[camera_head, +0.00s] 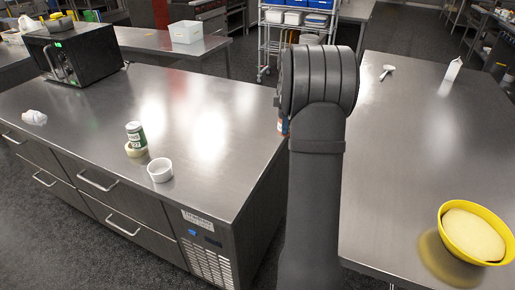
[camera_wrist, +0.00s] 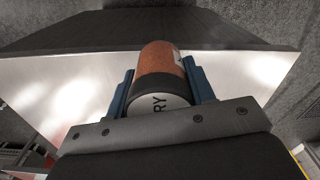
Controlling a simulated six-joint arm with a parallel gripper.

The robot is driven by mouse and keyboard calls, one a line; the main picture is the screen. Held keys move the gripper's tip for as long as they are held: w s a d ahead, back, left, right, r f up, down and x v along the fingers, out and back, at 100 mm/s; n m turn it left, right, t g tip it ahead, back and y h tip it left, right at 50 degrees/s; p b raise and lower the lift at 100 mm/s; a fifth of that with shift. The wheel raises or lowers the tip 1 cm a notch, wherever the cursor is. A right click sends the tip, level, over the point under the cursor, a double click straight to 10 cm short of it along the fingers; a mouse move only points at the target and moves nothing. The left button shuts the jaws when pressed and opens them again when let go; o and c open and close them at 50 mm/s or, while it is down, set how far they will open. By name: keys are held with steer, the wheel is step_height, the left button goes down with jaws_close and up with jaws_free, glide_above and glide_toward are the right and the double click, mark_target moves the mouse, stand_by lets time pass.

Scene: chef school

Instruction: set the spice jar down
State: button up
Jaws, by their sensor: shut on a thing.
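The spice jar (camera_wrist: 160,58) has an orange-brown body and a pale lid with dark letters ending in "RY". In the wrist view it sits between the blue fingers of my gripper (camera_wrist: 160,78), which is shut on it. The jar's lid end faces the wrist camera. In the head view only a sliver of the jar (camera_head: 283,124) shows beside my arm, near the left counter's right edge. My arm hides most of the gripper there. I cannot tell whether the jar touches a surface.
The left steel counter (camera_head: 215,120) carries a green-and-white can (camera_head: 136,134), a cream ring-shaped thing (camera_head: 135,150), a white ramekin (camera_head: 160,170) and a black microwave (camera_head: 76,54). The right counter (camera_head: 420,140) holds a yellow bowl (camera_head: 448,238). A floor gap separates the counters.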

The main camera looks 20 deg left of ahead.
steer(key=shift+w+d+f, duration=0.1)
steer(key=shift+w, duration=0.45)
steer(key=shift+w+a+f, duration=0.15)
steer(key=shift+a, duration=0.05)
steer(key=a+f, duration=0.2)
steer(key=a, duration=0.1)
steer(key=a+f, duration=0.2)
steer(key=a, duration=0.2)
steer(key=a+f, duration=0.2)
steer(key=a, duration=0.2)
steer(key=shift+w+f, duration=0.1)
steer(key=shift+f, duration=2.2)
steer(key=shift+f, duration=0.1)
steer(key=o, duration=1)
steer(key=shift+o, duration=0.2)
step_height(320, 180, up, 12)
